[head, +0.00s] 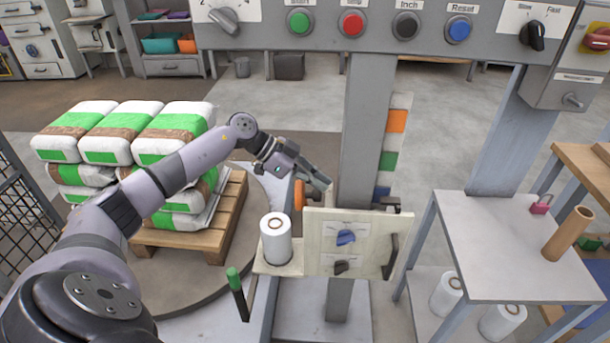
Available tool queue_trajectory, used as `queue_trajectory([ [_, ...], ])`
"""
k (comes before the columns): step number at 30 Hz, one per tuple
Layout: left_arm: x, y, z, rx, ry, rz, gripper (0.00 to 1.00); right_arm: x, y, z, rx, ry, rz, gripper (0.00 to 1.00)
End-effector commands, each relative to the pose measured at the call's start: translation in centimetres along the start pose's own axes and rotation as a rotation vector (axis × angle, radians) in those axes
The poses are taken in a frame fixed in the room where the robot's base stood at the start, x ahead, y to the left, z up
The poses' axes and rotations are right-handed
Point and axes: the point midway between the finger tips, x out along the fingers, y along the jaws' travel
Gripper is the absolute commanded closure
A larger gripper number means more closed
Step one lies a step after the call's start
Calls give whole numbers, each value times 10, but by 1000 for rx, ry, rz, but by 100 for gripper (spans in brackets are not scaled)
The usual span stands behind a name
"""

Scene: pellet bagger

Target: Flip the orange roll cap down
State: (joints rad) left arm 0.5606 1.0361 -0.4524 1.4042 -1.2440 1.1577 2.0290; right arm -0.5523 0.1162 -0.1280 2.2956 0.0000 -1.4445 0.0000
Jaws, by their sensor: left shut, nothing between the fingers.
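The orange cap (298,195) shows as a narrow, upright orange shape just behind and right of the white film roll (276,240). The roll stands upright on a small cream shelf beside the control panel. My left gripper (322,184) reaches in from the left, above and just right of the orange cap. Its fingers are shut and empty. I cannot tell whether it touches the cap. Part of the cap is hidden by the panel and roll. My right gripper is not in view.
The cream panel (352,228) with a blue knob, a dark knob and a handle stands right of the roll. A grey post (362,130) rises behind it. A green-tipped lever (237,292) is at front left. Stacked bags (178,128) sit on a pallet (228,220).

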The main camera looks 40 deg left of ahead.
Motion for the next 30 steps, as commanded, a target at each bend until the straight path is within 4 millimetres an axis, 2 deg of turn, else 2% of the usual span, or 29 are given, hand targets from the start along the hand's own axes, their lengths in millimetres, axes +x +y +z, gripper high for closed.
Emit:
queue_trajectory([
  [6, 11, 0, 0, 1, 0, -1, 100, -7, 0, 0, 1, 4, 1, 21],
  [30, 6, 0, 2, -1, 76, -2, 100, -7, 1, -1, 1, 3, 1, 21],
])
